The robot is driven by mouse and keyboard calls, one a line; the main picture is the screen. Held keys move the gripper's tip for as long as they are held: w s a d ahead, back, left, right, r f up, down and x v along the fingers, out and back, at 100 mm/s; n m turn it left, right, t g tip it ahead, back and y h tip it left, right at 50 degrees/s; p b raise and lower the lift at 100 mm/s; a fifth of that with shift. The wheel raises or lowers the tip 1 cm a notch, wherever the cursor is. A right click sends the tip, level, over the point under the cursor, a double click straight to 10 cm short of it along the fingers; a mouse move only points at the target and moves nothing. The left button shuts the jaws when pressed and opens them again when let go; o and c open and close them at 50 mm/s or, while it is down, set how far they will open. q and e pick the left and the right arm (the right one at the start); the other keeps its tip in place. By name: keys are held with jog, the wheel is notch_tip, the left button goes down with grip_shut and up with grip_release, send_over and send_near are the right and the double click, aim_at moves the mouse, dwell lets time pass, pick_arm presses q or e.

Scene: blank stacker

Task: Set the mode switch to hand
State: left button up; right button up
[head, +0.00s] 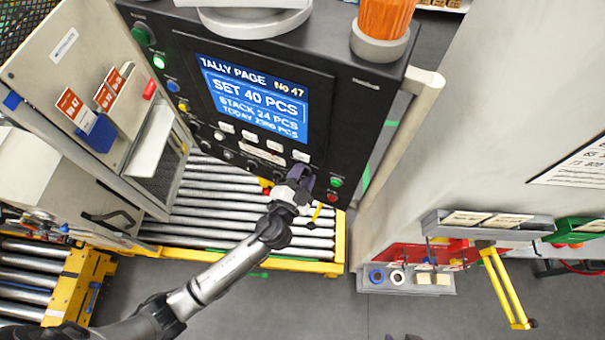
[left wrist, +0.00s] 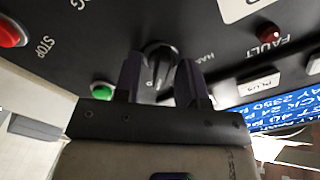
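The mode switch (left wrist: 158,56) is a black rotary knob on the dark panel, seen in the left wrist view. A partly hidden label to its right begins "HA". I cannot tell which mark the knob points to. My left gripper (left wrist: 160,80) is open, with one dark finger on each side of the knob; I cannot tell if they touch it. In the head view my left gripper (head: 300,183) is at the panel's lower right and hides the knob. Two small dark tips (head: 401,337) at the bottom edge may be my right gripper; their state is unclear.
Near the switch are a green button (left wrist: 103,91), a red stop button (left wrist: 12,34) and a red fault lamp (left wrist: 269,33). The panel's blue screen (head: 255,97) is above left. A roller conveyor (head: 215,215) runs below. A yellow handle (head: 503,287) stands at the right.

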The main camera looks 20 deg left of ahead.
pick_arm(q)
jog(key=shift+c, duration=0.5)
jog(key=c, duration=0.5)
